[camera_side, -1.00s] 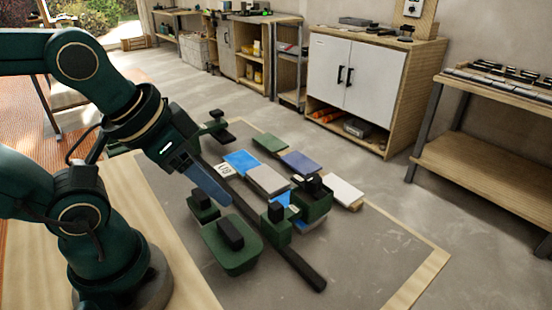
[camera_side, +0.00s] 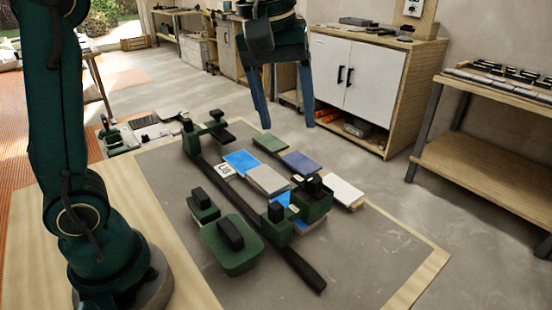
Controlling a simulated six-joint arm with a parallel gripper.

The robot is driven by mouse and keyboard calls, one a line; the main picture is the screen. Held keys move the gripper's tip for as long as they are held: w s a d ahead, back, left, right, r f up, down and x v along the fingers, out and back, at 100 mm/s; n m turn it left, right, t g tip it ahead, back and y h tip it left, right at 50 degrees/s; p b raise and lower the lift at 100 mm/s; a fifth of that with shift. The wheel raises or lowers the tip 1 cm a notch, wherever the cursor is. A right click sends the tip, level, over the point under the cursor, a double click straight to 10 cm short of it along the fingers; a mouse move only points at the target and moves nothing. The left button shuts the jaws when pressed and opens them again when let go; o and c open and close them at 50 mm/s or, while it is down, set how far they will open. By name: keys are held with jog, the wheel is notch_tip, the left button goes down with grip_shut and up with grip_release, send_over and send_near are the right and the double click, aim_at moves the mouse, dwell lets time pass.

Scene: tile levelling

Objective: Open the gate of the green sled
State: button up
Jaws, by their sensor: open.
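A green sled-like carriage (camera_side: 314,208) with black knobs stands at the near right end of the tile row, beside a green block (camera_side: 278,229) on the dark rail (camera_side: 300,268). Which part is its gate, and whether that is open or shut, I cannot tell. A blue surface shows partly beneath the carriage. My gripper (camera_side: 287,124) hangs pointing down above the far side of the tiles, apart from the carriage. Its two blue fingers are spread wide, with nothing between them.
Grey (camera_side: 267,180), blue (camera_side: 240,162), green (camera_side: 270,143), violet-blue (camera_side: 300,163) and white (camera_side: 344,191) tiles lie mid-board. Green blocks with black handles stand in front (camera_side: 232,250) (camera_side: 203,208). A green bracket (camera_side: 205,132) stands at the rail's far end. The board's right front is clear.

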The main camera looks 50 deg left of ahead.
jog(key=g, duration=0.1)
send_near(314, 178)
jog(key=shift+w+a+n, duration=0.1)
jog(key=shift+a+n, duration=0.1)
jog(key=shift+n, duration=0.2)
jog(key=f, duration=0.2)
jog(key=w+f+g, duration=0.1)
jog(key=shift+d+f, duration=0.15)
jog(key=shift+f, duration=2.85)
grip_shut()
